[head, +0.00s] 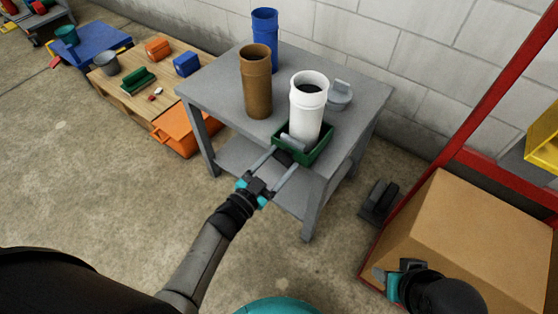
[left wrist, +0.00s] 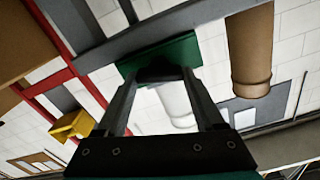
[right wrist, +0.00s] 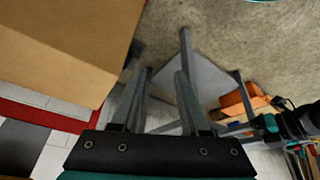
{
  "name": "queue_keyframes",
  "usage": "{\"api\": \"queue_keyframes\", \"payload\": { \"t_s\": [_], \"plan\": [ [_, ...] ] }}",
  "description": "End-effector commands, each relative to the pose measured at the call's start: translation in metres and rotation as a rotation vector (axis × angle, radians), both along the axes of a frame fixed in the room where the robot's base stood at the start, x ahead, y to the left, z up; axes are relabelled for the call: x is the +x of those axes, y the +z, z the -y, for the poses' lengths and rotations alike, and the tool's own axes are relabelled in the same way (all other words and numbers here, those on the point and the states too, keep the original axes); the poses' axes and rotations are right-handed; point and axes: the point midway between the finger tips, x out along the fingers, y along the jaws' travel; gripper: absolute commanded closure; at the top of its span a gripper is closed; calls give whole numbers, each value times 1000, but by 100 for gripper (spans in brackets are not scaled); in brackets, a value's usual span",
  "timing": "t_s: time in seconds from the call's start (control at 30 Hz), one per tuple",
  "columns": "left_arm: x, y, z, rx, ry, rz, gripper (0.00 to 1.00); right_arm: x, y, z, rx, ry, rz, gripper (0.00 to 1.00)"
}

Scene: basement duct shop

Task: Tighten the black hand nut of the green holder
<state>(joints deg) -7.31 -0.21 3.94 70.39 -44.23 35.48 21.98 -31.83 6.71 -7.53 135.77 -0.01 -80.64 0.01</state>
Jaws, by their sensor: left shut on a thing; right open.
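The green holder (head: 322,152) sits at the front edge of the grey table, with a white tube (head: 308,108) standing upright in it. The black hand nut (head: 282,157) is on the holder's near side. My left gripper (head: 286,160) reaches it from the front and is shut on it. In the left wrist view, the nut (left wrist: 160,73) lies between the fingertips, against the green holder (left wrist: 178,50); the fingers hide its sides. My right gripper (right wrist: 163,80) is open and empty, off to the right near the large cardboard box.
The grey table (head: 220,92) also bears a brown tube (head: 256,85), a blue tube (head: 265,38) and a grey lidded item (head: 340,95). The cardboard box (head: 470,235) on a red-framed rack is close to my right arm. Low pallets with bins stand at left.

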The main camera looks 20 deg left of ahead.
Motion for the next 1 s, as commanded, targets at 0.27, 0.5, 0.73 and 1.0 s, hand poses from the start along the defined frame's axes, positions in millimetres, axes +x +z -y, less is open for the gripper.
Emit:
{"api": "queue_keyframes", "payload": {
  "t_s": [0.27,0.5,0.73,1.0],
  "plan": [
    [-1,-2,1,247,0,87,86,0,1,0,0,0,0,55],
    [-1,-2,1,462,0,165,86,2,11,-1,4,1,23,55],
    [-1,-3,2,668,-1,241,86,-2,17,0,5,0,25,55],
    [-2,-5,2,901,0,325,86,11,13,-13,42,25,122,55]
  ]
}}
